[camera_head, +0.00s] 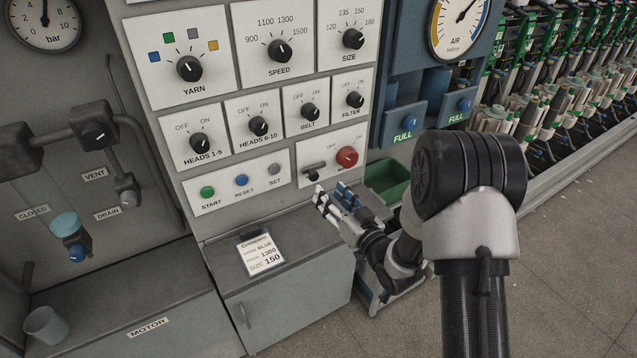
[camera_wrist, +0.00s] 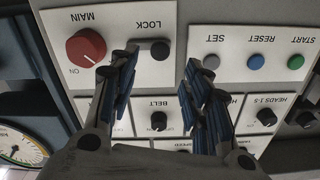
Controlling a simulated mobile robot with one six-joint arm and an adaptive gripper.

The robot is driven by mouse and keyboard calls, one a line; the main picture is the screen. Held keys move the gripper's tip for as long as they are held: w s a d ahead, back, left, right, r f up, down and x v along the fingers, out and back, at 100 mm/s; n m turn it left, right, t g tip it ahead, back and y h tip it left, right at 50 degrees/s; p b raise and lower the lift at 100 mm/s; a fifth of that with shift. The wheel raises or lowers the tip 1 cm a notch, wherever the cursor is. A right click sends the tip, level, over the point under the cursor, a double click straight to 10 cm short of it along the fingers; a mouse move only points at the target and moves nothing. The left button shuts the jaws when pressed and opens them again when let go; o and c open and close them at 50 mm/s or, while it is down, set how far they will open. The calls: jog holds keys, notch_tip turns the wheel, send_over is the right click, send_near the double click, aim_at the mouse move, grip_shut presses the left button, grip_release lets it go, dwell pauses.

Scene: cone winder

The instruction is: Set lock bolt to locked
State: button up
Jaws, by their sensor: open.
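The lock bolt (camera_head: 313,168) is a small dark bar with a knob, left of the red main knob (camera_head: 347,156) on the lower right panel. In the upside-down wrist view the bolt (camera_wrist: 153,50) sits by the word LOCK, beside the red main knob (camera_wrist: 88,47). My gripper (camera_head: 331,192) is open and empty, just below and in front of that panel. In the wrist view my gripper (camera_wrist: 160,66) has its fingers apart. The left finger's tip overlaps the bolt's end near the main knob; I cannot tell whether it touches. I cannot read the bolt's set position.
Start, reset and set buttons (camera_head: 241,180) lie left of the bolt. Belt (camera_head: 309,111) and filter knobs (camera_head: 355,99) are above. A card (camera_head: 260,254) lies on the cabinet ledge below. A green bin (camera_head: 386,182) stands to the right, close to my gripper.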

aim_at(315, 178)
jog(key=x, duration=0.7)
jog(key=shift+b, duration=0.35)
jog(key=shift+c, duration=0.5)
grip_shut()
